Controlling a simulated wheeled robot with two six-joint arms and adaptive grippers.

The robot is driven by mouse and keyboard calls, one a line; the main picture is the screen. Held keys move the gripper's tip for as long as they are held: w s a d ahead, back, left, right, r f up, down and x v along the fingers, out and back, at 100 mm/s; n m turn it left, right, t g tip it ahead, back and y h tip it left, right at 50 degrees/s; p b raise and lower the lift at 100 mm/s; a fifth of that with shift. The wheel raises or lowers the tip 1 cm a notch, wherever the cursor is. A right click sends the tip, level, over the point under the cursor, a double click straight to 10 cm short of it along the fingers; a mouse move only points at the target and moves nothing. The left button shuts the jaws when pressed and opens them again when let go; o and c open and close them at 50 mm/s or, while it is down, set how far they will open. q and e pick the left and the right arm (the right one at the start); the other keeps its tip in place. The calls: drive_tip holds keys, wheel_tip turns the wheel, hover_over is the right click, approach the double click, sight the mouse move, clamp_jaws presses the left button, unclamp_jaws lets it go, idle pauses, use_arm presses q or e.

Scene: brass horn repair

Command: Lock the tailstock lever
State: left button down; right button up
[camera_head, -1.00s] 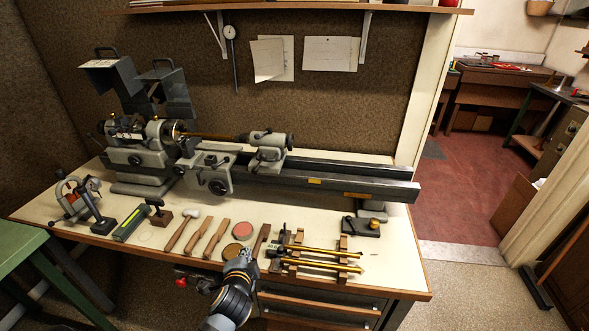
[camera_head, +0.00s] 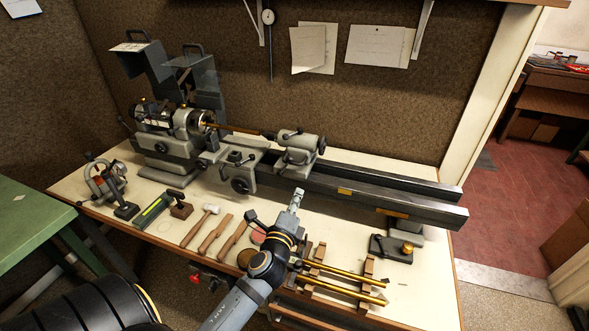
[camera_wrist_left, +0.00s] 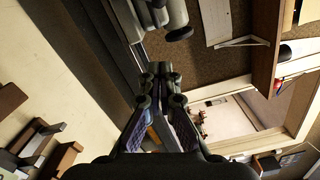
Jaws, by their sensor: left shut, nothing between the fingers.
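The grey tailstock (camera_head: 298,148) sits on the lathe bed, with its round handwheel on its right end. I cannot make out the lock lever clearly. In the left wrist view the tailstock (camera_wrist_left: 155,14) shows at the top edge, partly cut off, beyond the fingertips. My left gripper (camera_head: 298,194) is in front of the bed, below the tailstock in the picture and apart from it, pointing towards it. Its fingertips (camera_wrist_left: 157,70) are together and empty in the wrist view. My right gripper is not in view.
The lathe bed (camera_head: 390,199) runs to the right. Brass tubes (camera_head: 345,286) on wooden rests, a small dark block with a brass knob (camera_head: 391,249), a mallet (camera_head: 200,226) and other wooden tools lie along the bench front. Papers (camera_head: 380,45) hang on the back wall.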

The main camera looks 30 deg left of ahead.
sight(286, 166)
use_arm(q)
drive_tip(key=w+a+p, duration=0.1)
drive_tip(key=w+a, duration=0.1)
drive_tip(key=w+a+r+p, duration=0.1)
drive_tip(key=w+a, duration=0.1)
drive_tip(key=w, duration=0.1)
drive_tip(key=w+a+p, duration=0.1)
drive_tip(key=w+a, duration=0.1)
drive_tip(key=w, duration=0.1)
drive_tip(key=shift+w+a+r+p, duration=0.15)
drive_tip(key=shift+r+p, duration=0.05)
drive_tip(key=shift+p, duration=0.1)
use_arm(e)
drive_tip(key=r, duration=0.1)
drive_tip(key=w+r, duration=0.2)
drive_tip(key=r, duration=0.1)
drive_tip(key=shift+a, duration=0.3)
use_arm(q)
drive_tip(key=shift+w, duration=0.1)
drive_tip(key=shift+a+r+n, duration=0.15)
drive_tip(key=shift+r+n, duration=0.05)
drive_tip(key=shift+n, duration=0.1)
